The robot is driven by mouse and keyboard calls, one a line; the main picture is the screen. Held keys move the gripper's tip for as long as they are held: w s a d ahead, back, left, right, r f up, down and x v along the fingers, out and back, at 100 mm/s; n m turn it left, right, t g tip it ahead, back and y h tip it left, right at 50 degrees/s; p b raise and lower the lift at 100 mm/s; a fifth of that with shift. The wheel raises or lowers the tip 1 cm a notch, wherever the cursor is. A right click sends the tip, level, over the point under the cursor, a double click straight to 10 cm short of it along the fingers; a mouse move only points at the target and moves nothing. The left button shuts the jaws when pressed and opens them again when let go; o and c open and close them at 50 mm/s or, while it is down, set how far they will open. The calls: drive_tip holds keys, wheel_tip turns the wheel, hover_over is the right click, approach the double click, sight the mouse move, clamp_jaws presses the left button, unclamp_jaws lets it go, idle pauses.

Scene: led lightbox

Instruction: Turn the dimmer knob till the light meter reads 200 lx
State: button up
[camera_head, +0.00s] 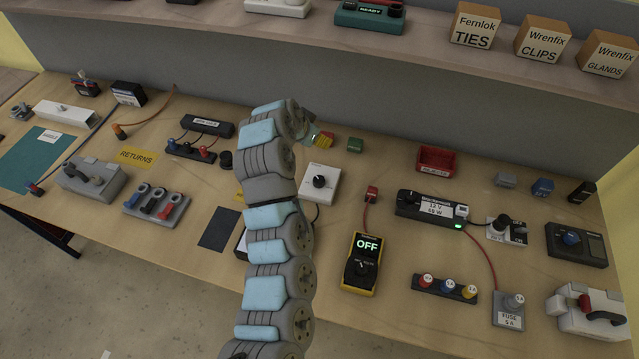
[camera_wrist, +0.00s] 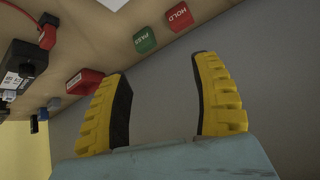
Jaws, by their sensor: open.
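A white box with a black round knob (camera_head: 319,181), which looks like the dimmer, stands mid-bench just right of my arm. A yellow and black handheld meter (camera_head: 361,263) has a dial and its display reads OFF; I cannot tell whether it is the light meter. My gripper (camera_head: 320,140) is above the back of the bench, beyond the white box, and touches nothing visible. In the wrist view its yellow fingers (camera_wrist: 161,72) are apart with nothing between them. A pale corner at the top of that view may be the white box. No lx reading shows.
A red block (camera_wrist: 179,16) and a green block (camera_wrist: 145,40) sit near my gripper. A shelf (camera_head: 400,41) overhangs the back. My arm hides part of the bench.

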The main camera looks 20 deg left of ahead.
drive_tip(key=s+m+g+h+b, duration=0.15)
drive_tip(key=s+g, duration=0.25)
drive_tip(key=s, duration=0.4)
drive_tip(key=b, duration=0.1)
approach(319, 179)
drive_tip(key=shift+m+y, duration=0.25)
drive_tip(key=shift+m, duration=0.2)
drive_tip(key=shift+d+x, duration=0.15)
drive_tip(key=shift+x, duration=2.35)
drive_tip(key=shift+d+x, duration=0.1)
drive_tip(key=shift+x, duration=2.35)
clamp_jaws()
